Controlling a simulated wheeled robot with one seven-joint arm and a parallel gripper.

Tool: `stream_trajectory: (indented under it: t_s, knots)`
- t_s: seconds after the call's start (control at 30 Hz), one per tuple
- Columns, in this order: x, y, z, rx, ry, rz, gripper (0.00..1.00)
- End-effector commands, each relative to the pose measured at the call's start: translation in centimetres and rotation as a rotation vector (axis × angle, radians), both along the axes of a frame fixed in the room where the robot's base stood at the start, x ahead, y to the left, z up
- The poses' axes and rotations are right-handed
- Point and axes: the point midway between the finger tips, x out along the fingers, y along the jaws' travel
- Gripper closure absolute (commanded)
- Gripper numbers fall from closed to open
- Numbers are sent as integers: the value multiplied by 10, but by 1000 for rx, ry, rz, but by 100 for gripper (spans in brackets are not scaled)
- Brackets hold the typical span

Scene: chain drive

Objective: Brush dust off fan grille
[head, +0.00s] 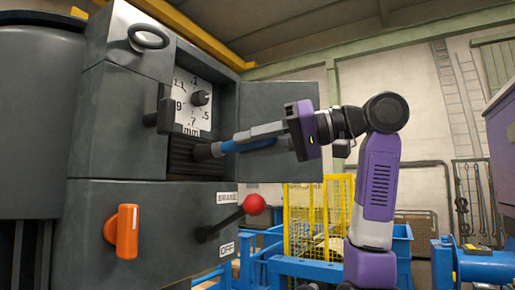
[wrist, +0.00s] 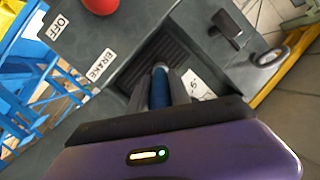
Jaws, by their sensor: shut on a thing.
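My gripper (head: 265,132) is shut on a blue-handled brush (head: 240,146), which points left into the open cabinet. The brush's dark bristle end (head: 203,152) is at the dark slatted fan grille (head: 182,158) below the dial; I cannot tell whether it touches. In the wrist view the blue handle (wrist: 160,88) stands between my fingers, and the grille (wrist: 150,48) shows behind it. The bristles are hidden there, and dust cannot be made out.
A white dial plate (head: 190,104) with a knob sits above the grille. A dark handle (head: 166,108) juts out beside it. The open door (head: 285,168) stands behind my gripper. Below are a red-knobbed brake lever (head: 253,204) and an orange handle (head: 125,231).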

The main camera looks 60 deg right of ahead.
Motion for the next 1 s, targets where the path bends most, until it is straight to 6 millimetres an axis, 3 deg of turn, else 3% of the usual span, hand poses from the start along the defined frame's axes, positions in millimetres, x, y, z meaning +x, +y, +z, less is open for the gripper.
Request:
stream_trajectory:
  t_s: [0.37,1.0]
  knots:
    - [1,4,-1,-1,3,6,100]
    - [-54,0,-1,-1,0,2,100]
